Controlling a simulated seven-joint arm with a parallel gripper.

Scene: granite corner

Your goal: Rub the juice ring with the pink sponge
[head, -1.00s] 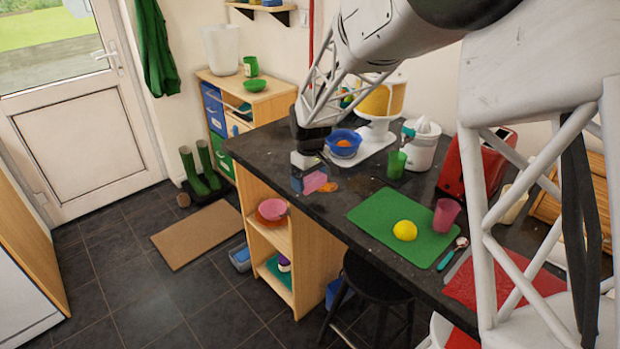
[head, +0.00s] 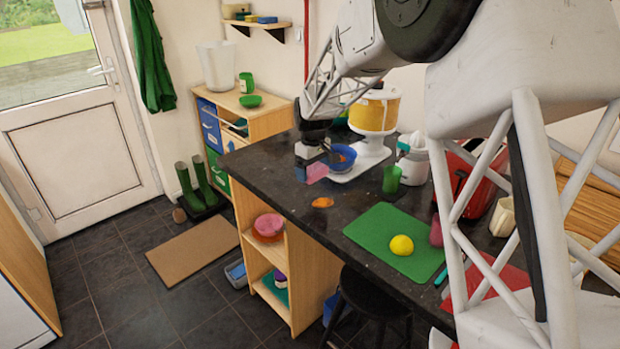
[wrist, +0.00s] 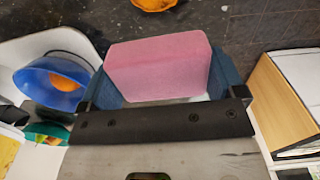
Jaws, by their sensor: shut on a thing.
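The pink sponge (head: 317,173) is held in my gripper (head: 308,168) over the dark speckled counter. In the wrist view the sponge (wrist: 158,67) sits between the two blue fingers of my gripper (wrist: 165,80), which are shut on its sides. The juice mark (head: 322,202) is an orange patch on the counter, in front of and apart from the sponge in the head view. It also shows, cut off, at the top edge of the wrist view (wrist: 154,4). I cannot tell how high the sponge is above the counter.
A blue bowl (head: 342,158) with something orange in it stands close beside my gripper, by a white stand with a yellow drum (head: 373,112). A green cup (head: 391,180), a green board (head: 385,245) with a lemon (head: 401,245) and a red toaster (head: 470,185) lie to the right.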

